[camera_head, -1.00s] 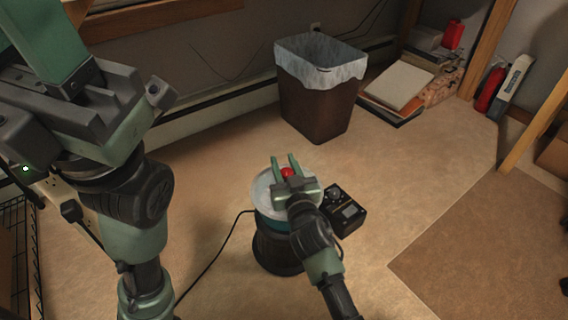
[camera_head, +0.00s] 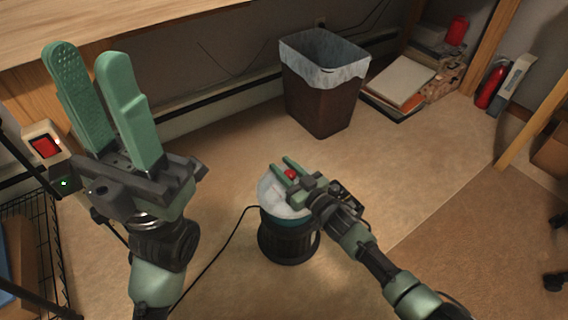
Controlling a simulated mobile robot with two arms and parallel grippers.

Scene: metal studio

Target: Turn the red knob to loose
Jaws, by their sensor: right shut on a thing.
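The red knob (camera_head: 291,174) is a small round cap on top of a round pot-like device (camera_head: 272,208) with a whitish top and a dark base, standing on the floor. My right gripper (camera_head: 281,165) reaches in from the right over this top and is shut on the red knob, with one finger on each side. The fingers and wrist hide part of the knob and the top. My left gripper (camera_head: 88,58) is raised high at the left, its two green fingers pointing up, apart and empty, far from the knob.
A black cord runs left from the device. A lined bin (camera_head: 320,100), books (camera_head: 400,82) and a red extinguisher (camera_head: 492,86) stand behind. A red switch (camera_head: 45,146) is at the left. Open floor surrounds the device.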

